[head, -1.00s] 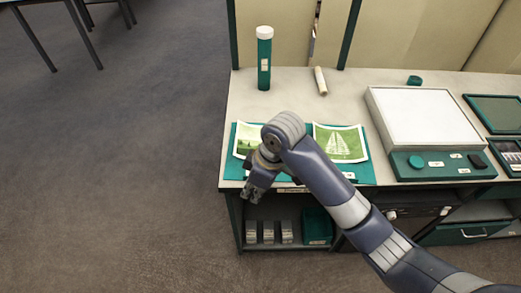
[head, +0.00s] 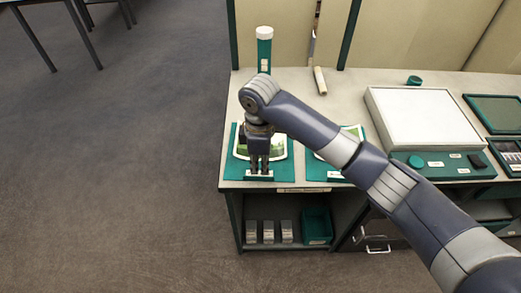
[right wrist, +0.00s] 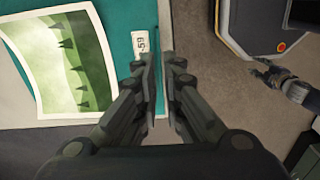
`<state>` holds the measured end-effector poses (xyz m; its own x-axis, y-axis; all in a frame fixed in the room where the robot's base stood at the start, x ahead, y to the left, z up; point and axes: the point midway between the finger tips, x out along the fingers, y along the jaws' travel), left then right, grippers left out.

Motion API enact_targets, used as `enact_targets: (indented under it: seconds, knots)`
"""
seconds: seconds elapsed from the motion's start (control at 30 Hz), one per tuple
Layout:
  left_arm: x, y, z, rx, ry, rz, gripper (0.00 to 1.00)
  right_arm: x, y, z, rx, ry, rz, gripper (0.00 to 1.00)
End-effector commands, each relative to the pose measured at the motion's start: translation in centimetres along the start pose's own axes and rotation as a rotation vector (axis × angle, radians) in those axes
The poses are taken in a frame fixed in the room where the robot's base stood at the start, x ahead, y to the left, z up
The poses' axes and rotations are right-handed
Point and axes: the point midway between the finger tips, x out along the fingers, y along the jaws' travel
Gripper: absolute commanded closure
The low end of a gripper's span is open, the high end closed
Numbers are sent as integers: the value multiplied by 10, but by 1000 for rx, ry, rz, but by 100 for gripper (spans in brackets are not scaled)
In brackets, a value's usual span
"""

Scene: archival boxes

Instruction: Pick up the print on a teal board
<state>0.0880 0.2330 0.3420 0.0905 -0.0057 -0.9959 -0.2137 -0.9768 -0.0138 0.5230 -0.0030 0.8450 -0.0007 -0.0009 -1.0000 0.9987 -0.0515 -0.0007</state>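A print (head: 277,149) with a green landscape lies on a teal board (head: 236,170) at the table's front left corner. In the right wrist view the print (right wrist: 68,65) lies left of the fingers, on the teal board (right wrist: 120,25) with a white label (right wrist: 140,45). My right gripper (head: 259,172) points down at the board's front edge by the label. Its fingers (right wrist: 161,60) are close together with a narrow gap. Whether they hold the edge cannot be told. A second print (head: 352,132) lies to the right, mostly behind my right arm. My left gripper (right wrist: 272,75) is small in the right wrist view.
A teal tube with a white cap (head: 264,45) stands behind the gripper, beside a pale roll (head: 320,80). A white light panel (head: 425,115) stands to the right. A teal bin (head: 317,227) is on the shelf below.

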Motion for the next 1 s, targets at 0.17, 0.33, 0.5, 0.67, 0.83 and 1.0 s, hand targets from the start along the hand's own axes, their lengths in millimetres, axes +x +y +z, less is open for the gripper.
enact_targets:
  seconds: [0.17,0.33,0.5,0.67,0.83,1.0]
  knots:
    - [-4,-1,0,-1,0,-1,60,22,0,-2,0,-1,-4,92]
    - [-6,-2,0,-1,0,-2,60,46,1,-3,1,0,-1,92]
    - [-6,-3,0,-1,0,-3,60,52,1,-3,-1,1,1,92]
    - [-6,-3,0,-1,0,-3,60,52,1,-3,-1,1,1,94]
    - [-6,-3,0,-1,0,-3,60,52,1,-3,-1,1,1,100]
    - [-6,-3,0,-1,0,-3,60,51,2,-3,-1,1,2,100]
